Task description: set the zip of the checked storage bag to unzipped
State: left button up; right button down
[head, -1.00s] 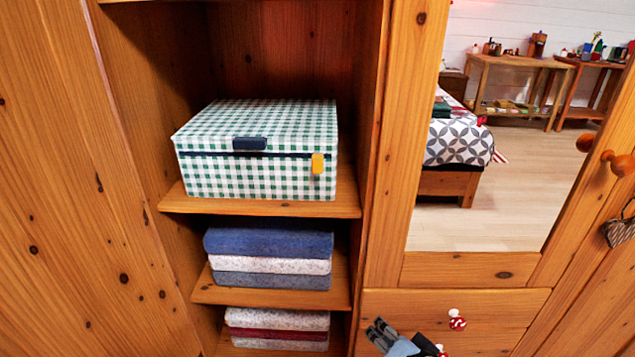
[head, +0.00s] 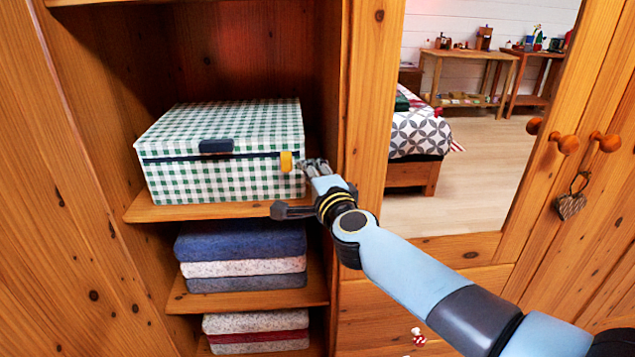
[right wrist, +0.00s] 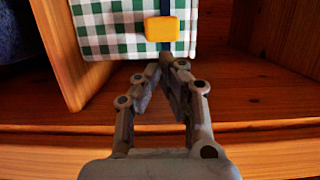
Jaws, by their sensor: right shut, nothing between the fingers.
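The green-and-white checked storage bag (head: 222,185) sits on a wardrobe shelf in the head view. A dark zip band runs along its upper front, with a dark handle patch (head: 216,146). The yellow zip pull (head: 286,161) is at the right end of the front; it also shows in the right wrist view (right wrist: 161,29). My right gripper (head: 312,165) is just right of the pull, near the bag's right front corner. In the right wrist view its fingertips (right wrist: 166,66) are together and empty, just below the pull in the picture. My left gripper is not in view.
The shelf (head: 165,213) has a wooden upright (head: 364,100) close on the right of my gripper. Folded blankets (head: 241,258) fill the shelves below. A mirror door and round knobs (head: 566,143) are to the right. The space above the bag is free.

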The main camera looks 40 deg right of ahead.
jog(key=shift+w+d, duration=0.2)
jog(key=shift+w, duration=0.35)
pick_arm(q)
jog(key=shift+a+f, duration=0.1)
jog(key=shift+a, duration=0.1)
pick_arm(e)
jog(key=shift+a, duration=0.15)
